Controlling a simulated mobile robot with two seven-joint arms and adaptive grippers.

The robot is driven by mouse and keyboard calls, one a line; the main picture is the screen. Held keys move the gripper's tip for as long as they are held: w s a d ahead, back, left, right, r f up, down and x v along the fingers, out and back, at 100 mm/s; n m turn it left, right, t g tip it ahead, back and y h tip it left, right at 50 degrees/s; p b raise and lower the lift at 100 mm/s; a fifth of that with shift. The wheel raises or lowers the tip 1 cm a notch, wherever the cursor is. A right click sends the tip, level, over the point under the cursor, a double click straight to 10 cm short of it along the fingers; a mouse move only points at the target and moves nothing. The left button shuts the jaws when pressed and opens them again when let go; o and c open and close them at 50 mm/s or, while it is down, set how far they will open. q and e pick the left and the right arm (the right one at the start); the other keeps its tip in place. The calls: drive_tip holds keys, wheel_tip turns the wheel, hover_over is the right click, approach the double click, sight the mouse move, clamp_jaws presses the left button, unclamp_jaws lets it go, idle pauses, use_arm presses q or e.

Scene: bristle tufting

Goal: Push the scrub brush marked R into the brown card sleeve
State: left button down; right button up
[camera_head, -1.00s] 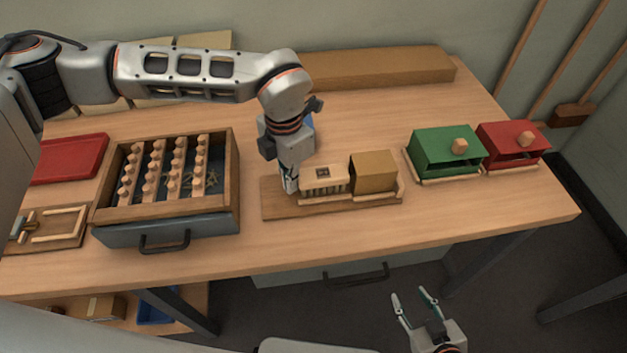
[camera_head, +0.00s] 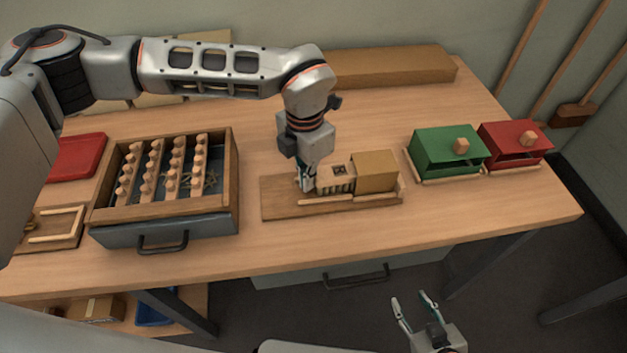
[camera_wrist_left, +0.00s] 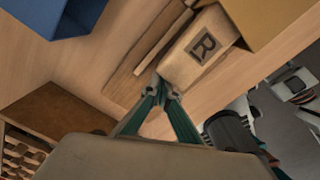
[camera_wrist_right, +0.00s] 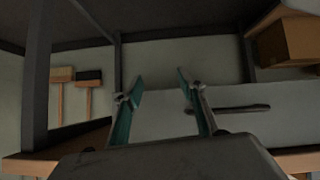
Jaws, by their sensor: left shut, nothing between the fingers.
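The scrub brush (camera_head: 338,177) lies bristles down on the wooden board, its far end at the mouth of the brown card sleeve (camera_head: 375,172). In the left wrist view the brush (camera_wrist_left: 195,55) shows a dark R on its top, and a corner of the sleeve (camera_wrist_left: 262,18) covers its far end. My left gripper (camera_head: 306,186) is shut and empty, its fingertips at the brush's near left end; it also shows in the left wrist view (camera_wrist_left: 163,90). My right gripper (camera_head: 414,300) is open and empty, in front of the table; its fingers show in the right wrist view (camera_wrist_right: 157,95).
The wooden board (camera_head: 280,205) has a light strip along its front. A tray with several peg rows (camera_head: 232,190) stands left. A green box (camera_head: 440,150) and a red box (camera_head: 512,140) stand right. The table front is clear.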

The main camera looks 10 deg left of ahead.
sight(321, 173)
use_arm(q)
drive_tip(key=shift+w+d+b, duration=0.2)
drive_tip(key=shift+w+d, duration=0.1)
drive_tip(key=shift+d, duration=0.7)
drive_tip(key=shift+w+d+b, duration=0.2)
drive_tip(key=shift+w+d, duration=0.1)
drive_tip(key=shift+d, duration=0.65)
drive_tip(key=shift+w+d+b, duration=0.2)
drive_tip(key=shift+w+d, duration=0.1)
drive_tip(key=shift+d, duration=0.7)
drive_tip(key=shift+s+a+r+p, duration=0.15)
drive_tip(key=shift+s+a+p, duration=0.1)
drive_tip(key=shift+a+p, duration=0.4)
drive_tip(key=shift+s+a, duration=0.2)
drive_tip(key=shift+a, duration=0.6)
drive_tip(key=shift+r+p, duration=1.4)
drive_tip(key=shift+r, duration=0.6)
drive_tip(key=shift+r+p, duration=1.35)
drive_tip(key=shift+r, duration=1.05)
use_arm(e)
wheel_tip(321, 173, up, 7)
drive_tip(key=w, duration=0.1)
drive_tip(key=shift+w+t, duration=0.3)
drive_tip(key=shift+w, duration=0.1)
